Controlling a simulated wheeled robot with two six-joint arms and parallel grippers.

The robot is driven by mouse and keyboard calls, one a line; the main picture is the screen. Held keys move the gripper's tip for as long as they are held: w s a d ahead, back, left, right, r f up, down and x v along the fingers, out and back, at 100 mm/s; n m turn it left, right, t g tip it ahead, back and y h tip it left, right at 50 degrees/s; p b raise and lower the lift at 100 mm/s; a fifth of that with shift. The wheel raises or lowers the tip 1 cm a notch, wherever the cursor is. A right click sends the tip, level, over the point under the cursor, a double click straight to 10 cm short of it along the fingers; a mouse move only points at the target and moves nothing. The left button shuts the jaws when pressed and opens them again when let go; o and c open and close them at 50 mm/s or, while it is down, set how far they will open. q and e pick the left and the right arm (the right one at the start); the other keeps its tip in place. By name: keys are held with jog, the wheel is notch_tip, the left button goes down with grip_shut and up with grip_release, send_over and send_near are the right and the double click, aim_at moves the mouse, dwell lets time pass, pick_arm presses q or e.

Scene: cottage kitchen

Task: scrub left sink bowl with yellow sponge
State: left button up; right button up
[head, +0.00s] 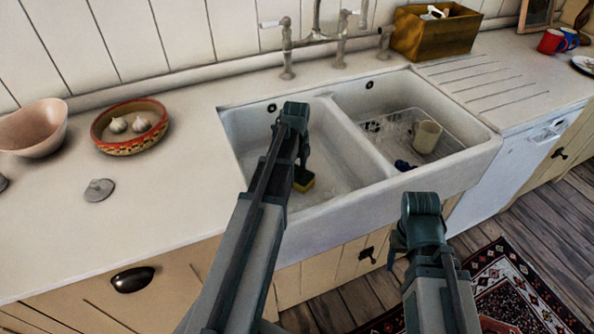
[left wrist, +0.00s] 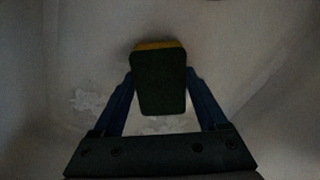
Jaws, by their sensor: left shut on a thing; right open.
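The yellow sponge (head: 303,181) with a dark green side shows low inside the left sink bowl (head: 334,150). In the left wrist view the sponge (left wrist: 159,80) is pinched between the two fingers of my left gripper (left wrist: 160,85), green side toward the camera. My left gripper (head: 302,165) reaches down into the left bowl, its fingers partly hidden by the arm. Whether the sponge touches the bowl floor is hard to tell. Pale whitish patches (left wrist: 88,100) show on the bowl surface. My right gripper (head: 398,245) is in front of the sink, open and empty.
The right bowl (head: 455,108) holds a wire rack with a cream cup (head: 427,136) and a dark blue item (head: 404,165). Taps (head: 287,50) stand behind the sink. A bowl with garlic (head: 130,145) and a pink bowl (head: 36,130) sit on the left counter.

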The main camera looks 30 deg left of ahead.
notch_tip(320, 180, up, 19)
jog(key=p, duration=1.8)
jog(key=shift+f, duration=0.15)
